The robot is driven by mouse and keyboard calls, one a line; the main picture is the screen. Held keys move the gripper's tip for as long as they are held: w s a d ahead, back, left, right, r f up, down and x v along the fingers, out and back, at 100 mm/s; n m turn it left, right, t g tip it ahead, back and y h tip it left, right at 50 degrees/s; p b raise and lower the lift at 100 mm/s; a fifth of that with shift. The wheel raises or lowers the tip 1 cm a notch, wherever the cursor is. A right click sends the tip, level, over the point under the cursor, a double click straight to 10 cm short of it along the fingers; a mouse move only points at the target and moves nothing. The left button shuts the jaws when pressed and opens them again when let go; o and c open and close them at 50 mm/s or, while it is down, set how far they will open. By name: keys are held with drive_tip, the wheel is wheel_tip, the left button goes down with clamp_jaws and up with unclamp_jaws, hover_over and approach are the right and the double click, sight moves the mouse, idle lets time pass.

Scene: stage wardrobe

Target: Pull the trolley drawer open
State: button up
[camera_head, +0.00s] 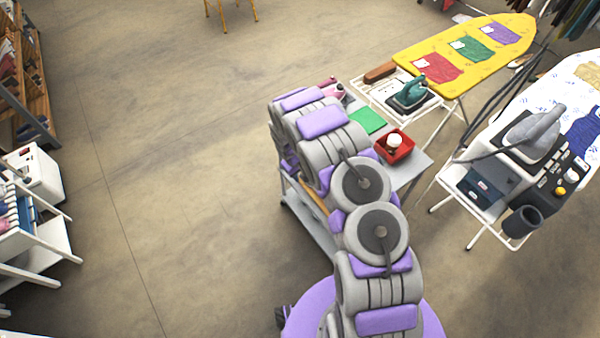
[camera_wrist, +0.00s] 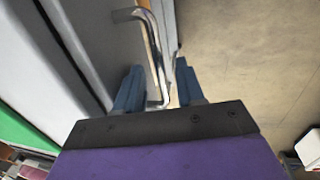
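The trolley (camera_head: 418,164) stands beyond my arm in the head view, with a grey top and a lower shelf. My arm covers much of it, and the drawer front is hidden there. In the wrist view a bent metal drawer handle (camera_wrist: 155,42) runs along the grey trolley side. My gripper (camera_wrist: 159,84) has two blue fingers, one on each side of the handle. Gaps show between the fingers and the bar, so it looks open around it. A thin wood-coloured strip shows beside the handle. How far the drawer is out cannot be told.
On the trolley top are a red box (camera_head: 395,147) with a white item and a green sheet (camera_head: 368,121). A yellow ironing board (camera_head: 470,55) and a steam iron station (camera_head: 525,140) stand to the right. The floor left of the trolley is clear.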

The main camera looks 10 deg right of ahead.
drive_tip(key=shift+c, duration=0.2)
clamp_jaws()
idle(0.4)
drive_tip(key=s+a, duration=0.3)
drive_tip(key=a, duration=0.6)
drive_tip(key=s+a, duration=0.4)
drive_tip(key=a, duration=0.5)
drive_tip(key=shift+s, duration=0.2)
drive_tip(key=shift+o, duration=0.2)
unclamp_jaws()
drive_tip(key=shift+r, duration=0.1)
wheel_tip(320, 180, up, 17)
drive_tip(key=s+a+p, duration=0.1)
drive_tip(key=a+p, duration=0.2)
